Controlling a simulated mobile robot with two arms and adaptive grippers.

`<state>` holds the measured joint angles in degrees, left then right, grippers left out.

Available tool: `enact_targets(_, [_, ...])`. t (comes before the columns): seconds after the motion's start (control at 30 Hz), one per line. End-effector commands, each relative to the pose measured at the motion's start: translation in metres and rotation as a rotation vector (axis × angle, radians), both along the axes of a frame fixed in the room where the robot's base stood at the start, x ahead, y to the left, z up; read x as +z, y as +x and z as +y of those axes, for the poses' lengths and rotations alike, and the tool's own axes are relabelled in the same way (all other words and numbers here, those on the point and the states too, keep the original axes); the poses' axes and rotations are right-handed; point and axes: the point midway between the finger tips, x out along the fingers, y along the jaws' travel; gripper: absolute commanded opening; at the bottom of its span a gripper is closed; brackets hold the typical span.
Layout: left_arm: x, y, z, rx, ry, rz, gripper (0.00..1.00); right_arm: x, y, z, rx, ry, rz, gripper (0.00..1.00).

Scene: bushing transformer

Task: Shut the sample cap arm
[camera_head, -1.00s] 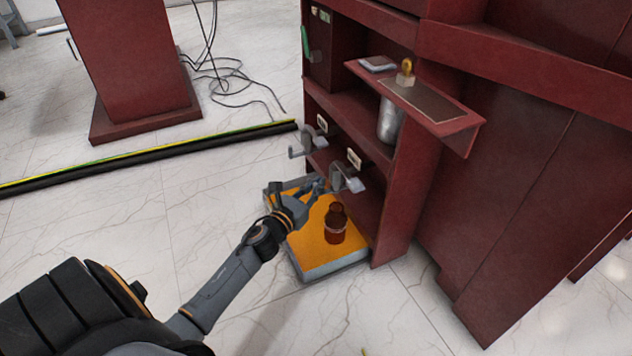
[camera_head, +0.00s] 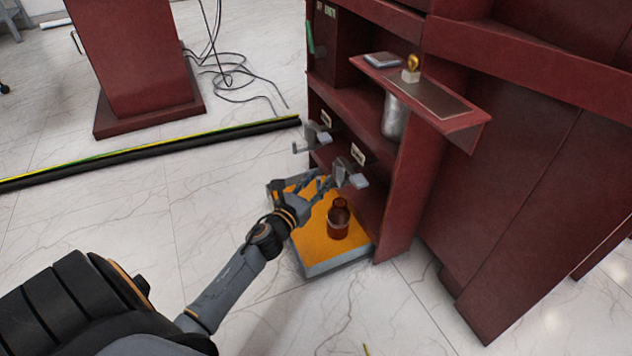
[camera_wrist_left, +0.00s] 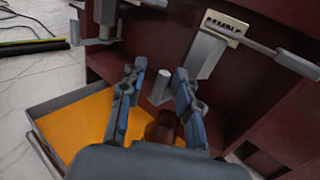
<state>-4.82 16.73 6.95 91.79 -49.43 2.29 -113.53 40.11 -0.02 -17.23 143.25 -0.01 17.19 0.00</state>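The grey sample cap arm (camera_head: 347,175) sticks out from the cabinet's lower bay. In the left wrist view the sample cap arm (camera_wrist_left: 205,50) hangs by a lettered label plate, with a flat lever reaching right. A short grey cylinder (camera_wrist_left: 160,86) stands below it, between my finger lines. My left gripper (camera_head: 324,184) is just left of and below the arm; in the left wrist view my left gripper (camera_wrist_left: 157,78) has its fingers spread, with nothing gripped between them. Contact with the arm cannot be told. My right gripper is not in view.
A brown bottle (camera_head: 339,219) stands on an orange-topped tray (camera_head: 331,263) below. A similar grey fitting (camera_head: 313,137) sits farther left on the cabinet. A shelf (camera_head: 437,99) juts out above. White floor is open at the left.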

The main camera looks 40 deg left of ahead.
Motion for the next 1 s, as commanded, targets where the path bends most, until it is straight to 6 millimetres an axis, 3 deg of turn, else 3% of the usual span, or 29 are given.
enact_targets(0.17, [-0.001, -0.008, -0.001, -0.002, -0.001, 0.0, 0.33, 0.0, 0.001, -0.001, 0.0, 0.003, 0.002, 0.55])
enact_targets(0.6, [-0.001, -0.071, -0.003, 0.003, -0.002, 0.002, 0.33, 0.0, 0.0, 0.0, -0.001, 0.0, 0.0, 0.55])
enact_targets(1.0, [0.0, -0.082, -0.003, 0.004, 0.0, 0.0, 0.33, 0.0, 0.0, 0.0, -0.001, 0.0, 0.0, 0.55])
